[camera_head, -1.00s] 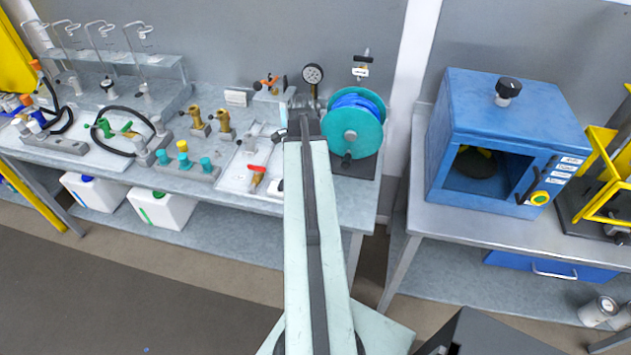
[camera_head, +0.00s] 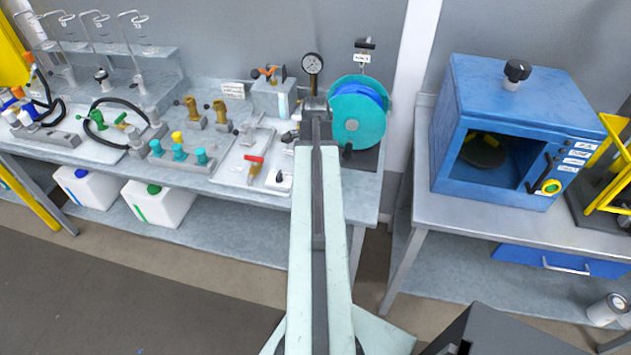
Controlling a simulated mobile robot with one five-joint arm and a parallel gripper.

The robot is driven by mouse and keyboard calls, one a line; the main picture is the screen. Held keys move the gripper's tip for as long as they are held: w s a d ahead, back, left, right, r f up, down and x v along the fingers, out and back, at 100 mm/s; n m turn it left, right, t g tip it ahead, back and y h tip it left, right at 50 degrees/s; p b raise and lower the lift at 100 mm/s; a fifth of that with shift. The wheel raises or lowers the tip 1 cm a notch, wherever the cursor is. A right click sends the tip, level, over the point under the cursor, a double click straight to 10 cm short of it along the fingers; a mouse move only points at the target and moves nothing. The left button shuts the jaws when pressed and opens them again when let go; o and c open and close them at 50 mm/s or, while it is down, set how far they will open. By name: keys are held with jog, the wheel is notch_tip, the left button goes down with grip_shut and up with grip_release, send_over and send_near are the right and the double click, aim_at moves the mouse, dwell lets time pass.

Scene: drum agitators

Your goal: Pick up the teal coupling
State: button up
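Three teal pieces stand upright in a row on a grey block on the left bench. They are a left one (camera_head: 157,148), a middle one (camera_head: 179,152) and a right one (camera_head: 201,157). A yellow piece (camera_head: 177,138) stands just behind them. I cannot tell which teal piece is the coupling. My arm reaches up the middle of the view, and its dark far end is over the bench beside the teal reel, well right of the teal pieces. My gripper's fingers do not show; the arm's end hides whatever lies beyond it.
A pale tray (camera_head: 243,157) with a red-handled valve (camera_head: 254,168) lies between the teal pieces and my arm. Brass fittings (camera_head: 193,112) stand behind. A teal reel (camera_head: 357,113) and a gauge (camera_head: 312,64) are near my arm's end. A blue oven (camera_head: 515,130) stands right.

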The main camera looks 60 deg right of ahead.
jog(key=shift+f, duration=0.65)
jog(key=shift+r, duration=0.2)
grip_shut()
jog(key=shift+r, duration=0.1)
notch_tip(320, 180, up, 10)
jog(key=p, duration=1)
